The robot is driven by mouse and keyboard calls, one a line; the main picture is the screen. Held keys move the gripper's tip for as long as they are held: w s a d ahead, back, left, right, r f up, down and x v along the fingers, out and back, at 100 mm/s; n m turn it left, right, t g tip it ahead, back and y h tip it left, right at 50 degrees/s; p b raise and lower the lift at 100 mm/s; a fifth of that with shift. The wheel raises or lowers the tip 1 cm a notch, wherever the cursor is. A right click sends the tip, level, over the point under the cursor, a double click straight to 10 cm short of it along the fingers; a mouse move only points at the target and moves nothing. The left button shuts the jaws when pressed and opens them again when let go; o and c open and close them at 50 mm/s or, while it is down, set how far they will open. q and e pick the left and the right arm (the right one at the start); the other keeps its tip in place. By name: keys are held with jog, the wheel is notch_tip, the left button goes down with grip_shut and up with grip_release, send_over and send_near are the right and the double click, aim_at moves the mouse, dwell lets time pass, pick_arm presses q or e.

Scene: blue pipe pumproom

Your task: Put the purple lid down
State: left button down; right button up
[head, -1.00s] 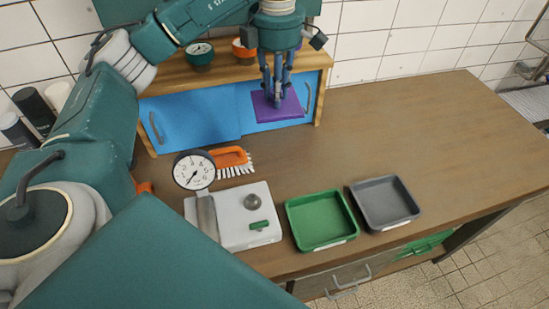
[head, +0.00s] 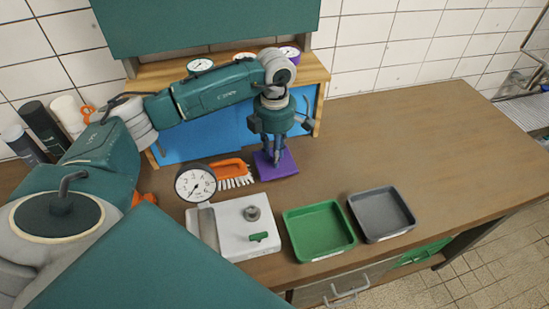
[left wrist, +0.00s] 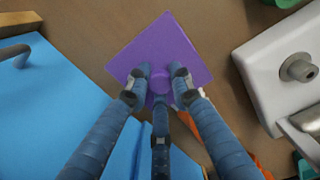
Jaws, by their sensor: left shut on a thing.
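The purple lid (head: 277,165) is a flat square plate with a round knob in its middle. In the head view it is in front of the blue cabinet, just right of the orange brush. My left gripper (head: 273,158) comes down from above and is shut on the lid's knob. The left wrist view shows the fingers (left wrist: 160,84) around the knob of the lid (left wrist: 178,48). I cannot tell whether the lid touches the table. My right gripper is not in view.
An orange brush (head: 231,170) lies left of the lid. The table's right part is clear.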

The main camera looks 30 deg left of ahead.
pick_arm(q)
notch_tip(320, 180, down, 3)
jog(key=shift+p, duration=0.3)
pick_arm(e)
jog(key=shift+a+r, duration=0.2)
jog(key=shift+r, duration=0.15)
pick_arm(q)
jog(key=shift+f, duration=0.2)
jog(key=c, duration=1.5)
grip_release()
jog(key=shift+c, duration=0.2)
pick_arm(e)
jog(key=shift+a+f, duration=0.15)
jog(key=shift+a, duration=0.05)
